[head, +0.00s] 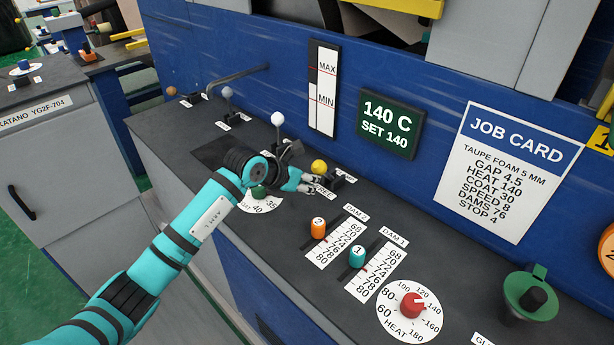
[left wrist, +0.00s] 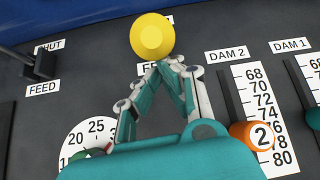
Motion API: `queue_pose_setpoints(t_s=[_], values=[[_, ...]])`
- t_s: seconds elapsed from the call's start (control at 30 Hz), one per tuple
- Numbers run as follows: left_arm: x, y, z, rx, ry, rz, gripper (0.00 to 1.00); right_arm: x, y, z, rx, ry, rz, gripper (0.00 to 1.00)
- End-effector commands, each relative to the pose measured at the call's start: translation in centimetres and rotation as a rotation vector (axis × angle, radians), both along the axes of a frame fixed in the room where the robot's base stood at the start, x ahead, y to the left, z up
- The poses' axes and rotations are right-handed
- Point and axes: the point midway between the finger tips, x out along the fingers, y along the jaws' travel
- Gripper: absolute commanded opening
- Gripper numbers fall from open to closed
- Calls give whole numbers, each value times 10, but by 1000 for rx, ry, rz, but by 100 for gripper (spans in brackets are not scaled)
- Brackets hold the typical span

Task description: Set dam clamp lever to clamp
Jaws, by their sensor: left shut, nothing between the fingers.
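A lever with a yellow ball knob (head: 319,166) stands on the dark console top near the middle of the head view. The same yellow knob (left wrist: 152,36) is at the top of the left wrist view, with a label partly hidden on each side of it; the nearer one begins with F. My left gripper (head: 314,184) is just in front of the knob, low over the nearer label. The lever's shaft is hidden. My right gripper is not in view.
The orange slider knob 2 (head: 318,228) and teal slider knob 1 (head: 357,256) are to the right, before the red heat dial (head: 412,304). A dial with a green knob (head: 258,192) is partly under my arm. The job card (head: 514,165) is behind.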

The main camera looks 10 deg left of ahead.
Motion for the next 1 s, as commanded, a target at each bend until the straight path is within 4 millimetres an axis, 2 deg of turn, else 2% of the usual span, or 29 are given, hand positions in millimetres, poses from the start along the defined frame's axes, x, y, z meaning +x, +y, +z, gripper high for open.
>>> queue_pose_setpoints(t_s=[0.03, 0.27, 0.47, 1.0], values=[[5, -2, 18, 27, 33, 0, 0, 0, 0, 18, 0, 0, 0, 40], [15, -9, 31, 146, 213, 2, 0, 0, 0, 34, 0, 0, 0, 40], [24, -16, 36, 238, 351, 3, 0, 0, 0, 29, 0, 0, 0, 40], [40, -28, 46, 230, 347, -1, 0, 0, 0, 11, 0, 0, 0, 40]])
